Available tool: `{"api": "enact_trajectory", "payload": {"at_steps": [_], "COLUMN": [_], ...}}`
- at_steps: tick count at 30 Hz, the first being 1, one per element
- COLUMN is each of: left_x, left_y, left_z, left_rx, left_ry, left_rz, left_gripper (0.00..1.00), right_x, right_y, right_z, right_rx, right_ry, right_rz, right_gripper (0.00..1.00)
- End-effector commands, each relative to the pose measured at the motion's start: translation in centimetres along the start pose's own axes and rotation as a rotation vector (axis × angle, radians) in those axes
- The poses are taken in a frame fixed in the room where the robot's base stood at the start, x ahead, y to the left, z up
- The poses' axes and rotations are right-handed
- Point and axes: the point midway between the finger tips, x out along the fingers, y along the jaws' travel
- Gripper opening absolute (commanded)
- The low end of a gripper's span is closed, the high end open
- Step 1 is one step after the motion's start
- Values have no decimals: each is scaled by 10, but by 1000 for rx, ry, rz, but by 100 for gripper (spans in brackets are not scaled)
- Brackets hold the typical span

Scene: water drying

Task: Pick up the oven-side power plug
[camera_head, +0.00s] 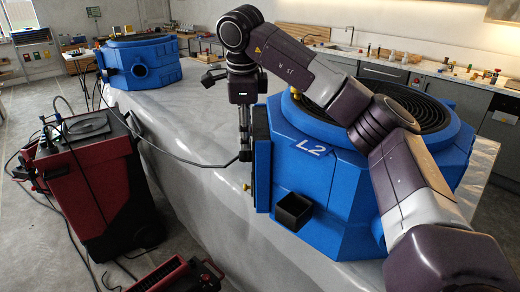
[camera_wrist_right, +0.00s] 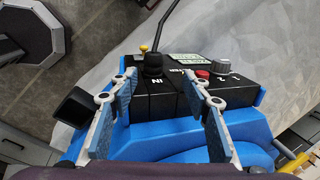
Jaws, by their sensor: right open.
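The oven is a blue, faceted housing marked L2 (camera_head: 290,130) on the sheet-covered table. The oven-side power plug (camera_wrist_right: 152,64) is a black plug standing in a black panel by the letters IN, with a dark cable running up from it. My right gripper (camera_wrist_right: 160,80) is open above the panel, with one finger on each side of the plug's area; the plug looks slightly beyond the fingertips. I see no contact with it. In the head view my right gripper (camera_head: 244,148) points down at the oven's left side, near the cable's end. The plug is hard to make out there. My left gripper is not in view.
The cable (camera_head: 185,157) runs across the table from the left. A red and black machine (camera_head: 80,180) stands on the floor at left. Another blue housing (camera_head: 140,62) sits farther back.

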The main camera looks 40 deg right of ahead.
Motion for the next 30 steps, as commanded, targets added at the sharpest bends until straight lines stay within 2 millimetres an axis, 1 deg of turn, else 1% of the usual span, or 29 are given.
{"api": "enact_trajectory", "payload": {"at_steps": [2,4,9,13,15,18,24,26,30], "left_x": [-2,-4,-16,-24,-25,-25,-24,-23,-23], "left_y": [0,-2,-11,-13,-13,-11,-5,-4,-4], "left_z": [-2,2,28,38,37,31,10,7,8], "left_rx": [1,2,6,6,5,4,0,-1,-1], "left_ry": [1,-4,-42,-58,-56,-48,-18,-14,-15], "left_rz": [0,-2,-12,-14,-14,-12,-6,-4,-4], "left_gripper": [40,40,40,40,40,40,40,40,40], "right_x": [8,16,36,57,65,71,72,72,72], "right_y": [0,0,2,4,4,4,4,4,4], "right_z": [-1,-1,-2,-2,-1,-1,-1,-1,-1], "right_rx": [-1,0,0,0,0,0,0,0,0], "right_ry": [3,3,3,1,-1,-2,-3,-3,-3], "right_rz": [0,1,3,3,2,1,0,0,1], "right_gripper": [44,44,44,44,44,44,44,39,23]}}
